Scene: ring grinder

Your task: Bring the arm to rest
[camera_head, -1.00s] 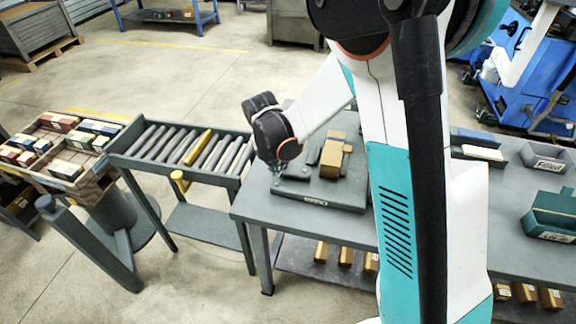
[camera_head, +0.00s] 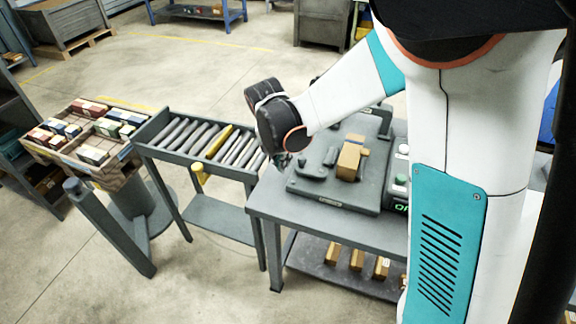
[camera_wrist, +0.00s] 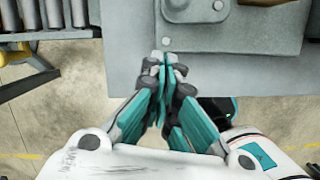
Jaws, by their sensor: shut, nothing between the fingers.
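My gripper shows in the wrist view (camera_wrist: 164,62), with its teal fingers closed together and nothing between them. It is above the near left edge of the grey workbench (camera_head: 262,204), close to the grey base plate (camera_head: 335,195). In the head view the gripper (camera_head: 284,160) is mostly hidden behind my dark wrist joint. My white and teal arm reaches in from the upper right and is bent downward at the wrist. I cannot tell whether the fingertips touch anything below.
A tan block (camera_head: 348,162) lies on the base plate. A roller conveyor (camera_head: 205,143) stands left of the workbench, with a tray of coloured boxes (camera_head: 118,160) beyond it. Several tan boxes (camera_head: 357,260) sit on the lower shelf. Open floor lies in front and behind.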

